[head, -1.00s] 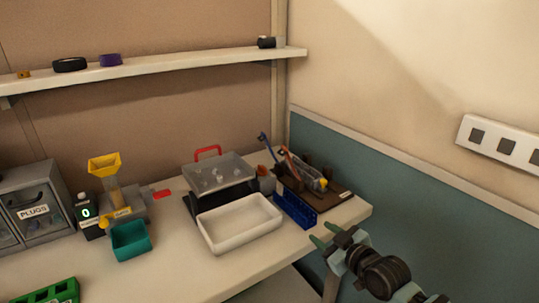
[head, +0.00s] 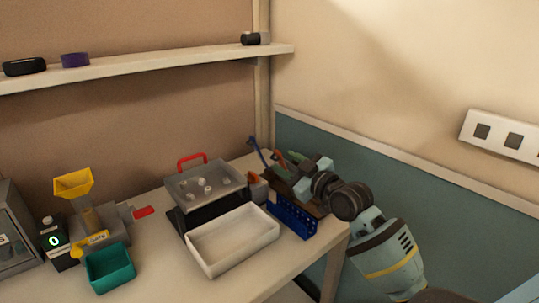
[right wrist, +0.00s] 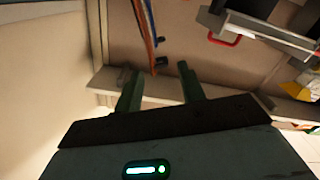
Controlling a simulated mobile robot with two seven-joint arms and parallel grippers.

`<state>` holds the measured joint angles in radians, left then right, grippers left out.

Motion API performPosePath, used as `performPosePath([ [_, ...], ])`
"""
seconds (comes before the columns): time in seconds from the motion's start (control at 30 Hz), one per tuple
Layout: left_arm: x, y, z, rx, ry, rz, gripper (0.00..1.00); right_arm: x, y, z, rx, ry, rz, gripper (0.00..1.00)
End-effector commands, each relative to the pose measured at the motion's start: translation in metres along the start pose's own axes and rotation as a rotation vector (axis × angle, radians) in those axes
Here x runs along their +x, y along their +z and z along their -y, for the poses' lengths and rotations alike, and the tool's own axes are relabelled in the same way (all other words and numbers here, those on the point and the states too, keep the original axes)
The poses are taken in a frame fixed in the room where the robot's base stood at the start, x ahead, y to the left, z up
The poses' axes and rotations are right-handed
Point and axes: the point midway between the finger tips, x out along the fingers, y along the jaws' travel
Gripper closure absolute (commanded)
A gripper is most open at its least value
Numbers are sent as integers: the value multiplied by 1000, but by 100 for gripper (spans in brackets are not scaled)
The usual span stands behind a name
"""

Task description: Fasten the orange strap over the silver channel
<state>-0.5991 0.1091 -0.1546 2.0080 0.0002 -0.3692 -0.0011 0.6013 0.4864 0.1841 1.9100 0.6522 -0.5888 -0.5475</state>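The orange strap (head: 279,158) stands up at the back of a dark brown board (head: 280,188) at the table's right end. In the right wrist view the orange strap (right wrist: 149,38) hangs beside a blue one, beyond the gap between my fingers. My right gripper (head: 300,163) is over the board, close to the strap's right side. Its two green fingers (right wrist: 159,88) are apart with nothing between them. The silver channel is hidden behind my right gripper and wrist. My left gripper is out of view.
A blue perforated holder (head: 293,216) stands in front of the board. A white tray (head: 237,262) and a clear-lidded case with a red handle (head: 191,158) stand to its left. A teal wall (head: 400,180) rises close on the right.

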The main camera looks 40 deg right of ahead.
Motion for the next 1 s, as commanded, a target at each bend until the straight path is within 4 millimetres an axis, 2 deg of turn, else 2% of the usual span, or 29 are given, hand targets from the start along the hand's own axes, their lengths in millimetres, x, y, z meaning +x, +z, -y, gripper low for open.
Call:
performPosePath([
  [0.2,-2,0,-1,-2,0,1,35,32,-2,0,4,1,-2,60],
  [0.43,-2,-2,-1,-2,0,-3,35,57,-1,0,3,0,-1,60],
  [0.6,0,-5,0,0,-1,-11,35,66,-1,1,1,-1,-1,60],
  [0.87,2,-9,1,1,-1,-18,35,66,-1,1,1,-1,-1,60],
  [1.0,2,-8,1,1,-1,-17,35,66,-1,1,1,-1,0,76],
])
